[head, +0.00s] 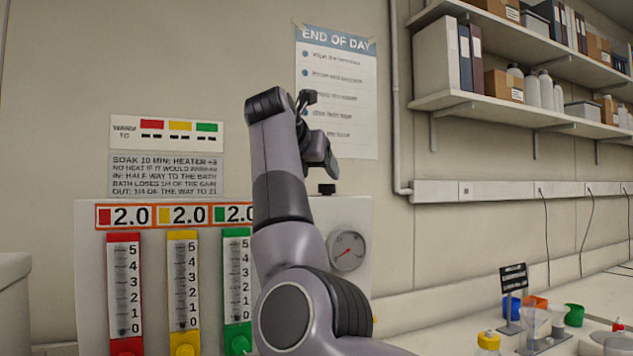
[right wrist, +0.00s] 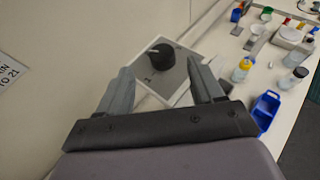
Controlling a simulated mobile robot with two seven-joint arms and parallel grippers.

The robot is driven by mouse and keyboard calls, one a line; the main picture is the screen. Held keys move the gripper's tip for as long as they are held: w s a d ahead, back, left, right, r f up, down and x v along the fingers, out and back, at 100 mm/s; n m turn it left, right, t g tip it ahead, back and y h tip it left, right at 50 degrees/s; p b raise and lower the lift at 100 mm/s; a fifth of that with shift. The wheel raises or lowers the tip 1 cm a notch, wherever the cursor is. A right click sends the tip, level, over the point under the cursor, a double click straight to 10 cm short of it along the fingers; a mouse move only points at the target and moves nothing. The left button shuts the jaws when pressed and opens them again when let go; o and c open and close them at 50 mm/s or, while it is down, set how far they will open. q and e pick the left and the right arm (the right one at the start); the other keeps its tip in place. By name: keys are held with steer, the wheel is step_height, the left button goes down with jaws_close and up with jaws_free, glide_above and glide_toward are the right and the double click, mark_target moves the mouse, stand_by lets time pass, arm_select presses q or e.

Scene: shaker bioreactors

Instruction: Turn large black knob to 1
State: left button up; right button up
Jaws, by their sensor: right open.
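The large black knob (right wrist: 160,57) is a round, dark knob on a grey top plate (right wrist: 177,78) with a light border. A small dark mark is on the plate beside it, too small to read surely. In the head view the knob (head: 327,189) stands on top of the pale panel box, right of my forearm. My right gripper (head: 316,134) is above the knob in the head view. In the right wrist view, the open right gripper (right wrist: 159,66) has its fingers apart on either side of the knob's image, with nothing between them. My left gripper is out of view.
The panel has red (head: 124,290), yellow (head: 183,290) and green (head: 237,290) gauges, displays reading 2.0, and a round dial (head: 347,250). My right arm covers part of it. Bottles and a blue bin (right wrist: 262,110) stand on the bench at right.

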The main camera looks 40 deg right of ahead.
mark_target(327, 188)
steer(key=p+x, duration=0.1)
steer(key=x, duration=0.5)
steer(key=shift+s, duration=0.15)
steer(key=c, duration=1)
